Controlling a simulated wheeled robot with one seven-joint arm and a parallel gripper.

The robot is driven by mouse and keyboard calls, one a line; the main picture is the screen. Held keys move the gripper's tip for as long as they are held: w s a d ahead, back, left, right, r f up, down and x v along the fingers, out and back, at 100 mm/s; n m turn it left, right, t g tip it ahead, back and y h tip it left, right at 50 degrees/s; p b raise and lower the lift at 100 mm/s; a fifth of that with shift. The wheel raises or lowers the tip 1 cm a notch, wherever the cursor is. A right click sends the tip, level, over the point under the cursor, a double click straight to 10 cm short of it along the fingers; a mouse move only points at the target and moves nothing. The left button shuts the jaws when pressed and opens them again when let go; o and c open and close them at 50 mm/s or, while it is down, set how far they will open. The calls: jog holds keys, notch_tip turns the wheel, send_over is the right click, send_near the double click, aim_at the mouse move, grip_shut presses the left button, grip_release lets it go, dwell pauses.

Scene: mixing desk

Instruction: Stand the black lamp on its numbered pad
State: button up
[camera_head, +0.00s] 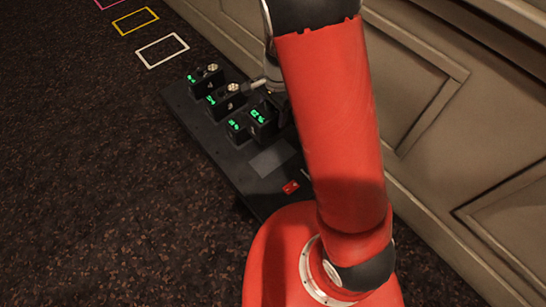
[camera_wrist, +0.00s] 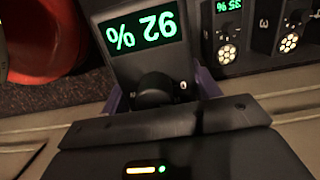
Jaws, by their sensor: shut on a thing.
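A dark flat panel (camera_head: 205,128) carries more black blocks with green displays (camera_head: 205,78) and (camera_head: 226,98), and another (camera_head: 237,128). A small red item (camera_head: 290,187) lies near its front. A beige panelled wall (camera_head: 445,130) runs along the right. Carpet left of the panel is clear.

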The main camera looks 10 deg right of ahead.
notch_tip(320, 180, down, 20)
jog(key=b, duration=0.4)
jog(key=shift+a+r, duration=0.1)
jog(key=shift+r, duration=0.1)
jog(key=o, duration=1.7)
jog(key=shift+f, duration=0.15)
